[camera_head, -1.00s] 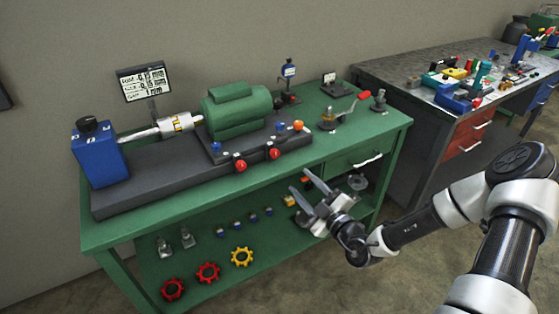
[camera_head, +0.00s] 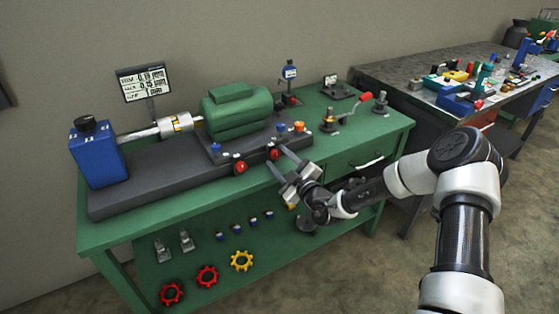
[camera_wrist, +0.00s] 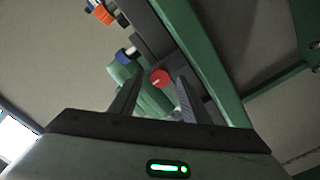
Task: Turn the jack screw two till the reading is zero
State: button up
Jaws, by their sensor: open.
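Two red jack screw knobs, a left one (camera_head: 240,167) and a right one (camera_head: 274,153), stick out from the front of the dark base under the green motor (camera_head: 235,112). No number on either is readable. My gripper (camera_head: 277,158) is open at the right red knob. In the wrist view a red knob (camera_wrist: 159,77) shows between the open finger ends of my gripper (camera_wrist: 157,84); contact cannot be told. The reading display (camera_head: 144,84) stands behind the shaft, with small lines that look like 0.19 mm and 0.15 mm; the lowest line is unclear.
A blue block (camera_head: 98,155) carries the shaft (camera_head: 140,133) at left. Blue and orange screws (camera_head: 298,127) stand close to the red knobs. The green bench (camera_head: 150,223) has a drawer handle (camera_head: 367,163) at right and a lower shelf with several red and yellow wheels.

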jog(key=c, duration=1)
jog(key=shift+c, duration=0.2)
jog(key=shift+r+p, duration=0.1)
jog(key=shift+p, duration=0.2)
